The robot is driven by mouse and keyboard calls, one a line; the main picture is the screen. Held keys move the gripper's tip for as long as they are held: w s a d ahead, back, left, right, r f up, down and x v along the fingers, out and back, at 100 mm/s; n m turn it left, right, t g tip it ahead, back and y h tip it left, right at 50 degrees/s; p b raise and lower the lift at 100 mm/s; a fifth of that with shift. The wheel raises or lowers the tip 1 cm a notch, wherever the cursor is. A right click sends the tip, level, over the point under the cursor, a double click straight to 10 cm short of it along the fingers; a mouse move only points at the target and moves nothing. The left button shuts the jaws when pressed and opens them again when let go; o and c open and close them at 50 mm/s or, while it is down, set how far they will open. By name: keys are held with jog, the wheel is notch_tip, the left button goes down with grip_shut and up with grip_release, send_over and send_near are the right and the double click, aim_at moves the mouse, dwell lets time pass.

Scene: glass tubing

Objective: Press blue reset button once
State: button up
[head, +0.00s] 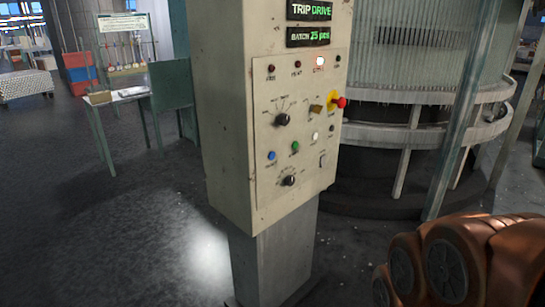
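The blue button (272,155) is on the left side of the control panel (262,190), a cream plate on the front of a pedestal cabinet. A small label under it is too blurred to read. A green button (295,147) and a white one (315,136) sit to its right, rising in a slanted row. A black rotary knob (282,119) is above it and another black knob (288,181) is below it. Nothing touches the blue button. My gripper is not in view; my orange-brown arm links show at the lower right.
A red mushroom button (340,102) on a yellow base sticks out at the panel's right. Lit displays (308,36) read "TRIP DRIVE" and "BATCH 25 pcs". A round machine (400,110) with curved rails stands behind right. A green table (115,96) is at left. Floor at front left is clear.

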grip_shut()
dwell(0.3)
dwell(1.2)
